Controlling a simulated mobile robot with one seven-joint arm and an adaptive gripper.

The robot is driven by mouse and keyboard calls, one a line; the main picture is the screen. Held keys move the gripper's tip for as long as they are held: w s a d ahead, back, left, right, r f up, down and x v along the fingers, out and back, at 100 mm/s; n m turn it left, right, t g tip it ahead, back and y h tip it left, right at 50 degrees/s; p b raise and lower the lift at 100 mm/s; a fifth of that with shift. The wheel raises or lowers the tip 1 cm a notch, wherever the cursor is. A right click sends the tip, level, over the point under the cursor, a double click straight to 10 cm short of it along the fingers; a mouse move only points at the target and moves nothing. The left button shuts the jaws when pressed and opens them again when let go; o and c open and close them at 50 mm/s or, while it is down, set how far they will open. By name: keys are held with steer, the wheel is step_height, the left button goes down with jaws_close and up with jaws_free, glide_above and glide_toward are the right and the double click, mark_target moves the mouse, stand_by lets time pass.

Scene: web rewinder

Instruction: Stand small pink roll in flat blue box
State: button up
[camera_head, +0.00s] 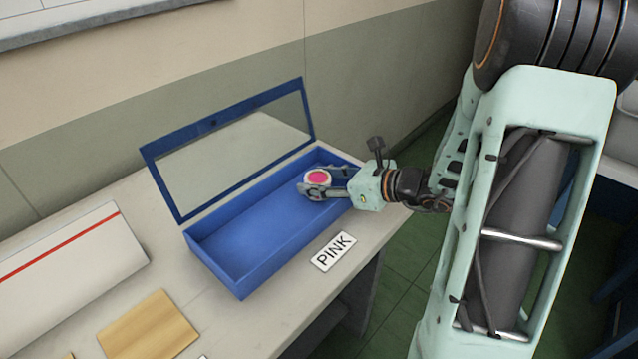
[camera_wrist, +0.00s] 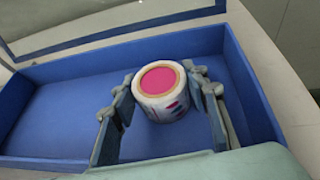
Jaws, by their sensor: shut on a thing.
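The small pink roll (camera_head: 318,178) has a white wrapper and a pink top face with a tan ring. My gripper (camera_head: 316,187) is shut on it, one finger on each side. In the wrist view the roll (camera_wrist: 162,90) is upright between the fingertips (camera_wrist: 165,92). The flat blue box (camera_head: 222,276) lies on the table with its clear-windowed lid raised at the back. The roll is over the right end of the box; in the wrist view the blue floor (camera_wrist: 60,115) shows around it. I cannot tell whether the roll touches the floor.
A PINK label (camera_head: 334,251) lies in front of the box. A white box with a red stripe (camera_head: 70,265) and a wooden block (camera_head: 150,328) are at the left. The rest of the blue box is empty. The table ends at its right.

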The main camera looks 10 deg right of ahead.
steer(key=shift+f, duration=0.2)
steer(key=o, duration=1.2)
steer(key=shift+r, duration=0.1)
steer(key=shift+c, duration=0.2)
steer(key=shift+s+d+r, duration=0.15)
steer(key=shift+r, duration=0.2)
steer(key=p+v, duration=0.2)
steer(key=v, duration=0.9)
steer(key=shift+s+d, duration=0.2)
